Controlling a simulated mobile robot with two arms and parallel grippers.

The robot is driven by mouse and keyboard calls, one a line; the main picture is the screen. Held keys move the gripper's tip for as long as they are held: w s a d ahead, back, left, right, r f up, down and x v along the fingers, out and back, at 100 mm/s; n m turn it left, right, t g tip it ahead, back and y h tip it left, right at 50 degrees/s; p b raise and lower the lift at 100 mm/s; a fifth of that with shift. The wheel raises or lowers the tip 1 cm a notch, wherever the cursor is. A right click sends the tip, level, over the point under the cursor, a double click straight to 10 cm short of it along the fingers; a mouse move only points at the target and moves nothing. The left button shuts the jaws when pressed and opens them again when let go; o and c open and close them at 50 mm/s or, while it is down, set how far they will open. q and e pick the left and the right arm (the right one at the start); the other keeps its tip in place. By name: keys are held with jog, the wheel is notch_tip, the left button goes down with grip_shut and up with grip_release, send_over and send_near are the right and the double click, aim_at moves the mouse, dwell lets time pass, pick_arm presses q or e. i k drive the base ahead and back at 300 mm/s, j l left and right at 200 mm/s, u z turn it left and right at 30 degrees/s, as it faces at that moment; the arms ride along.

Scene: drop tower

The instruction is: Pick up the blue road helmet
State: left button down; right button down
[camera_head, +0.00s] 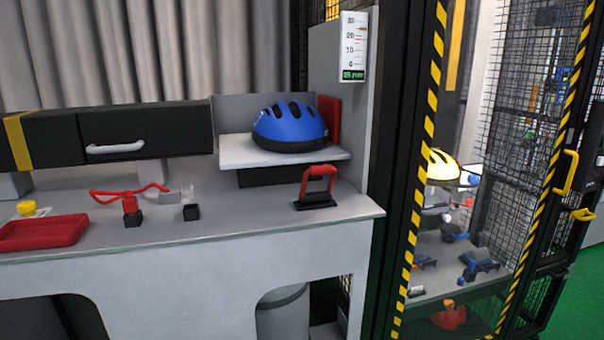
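The blue road helmet (290,124) has black vents and a black lower rim. It sits upright on a light grey raised shelf (240,154) at the right end of the grey workbench. A red block or panel stands right behind it, at its right. Neither of my grippers shows in the head view, and nothing is seen touching the helmet.
A red-handled black clamp (318,188) stands on the bench (250,216) in front of the shelf. A red tray (44,233), red cord and small black blocks lie left. A black drawer (146,130) is behind.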

aim_at(296, 127)
jog(key=i+j, duration=0.15)
jog(key=i, duration=0.3)
jog(key=i+j+z, duration=0.1)
jog(key=i, duration=0.35)
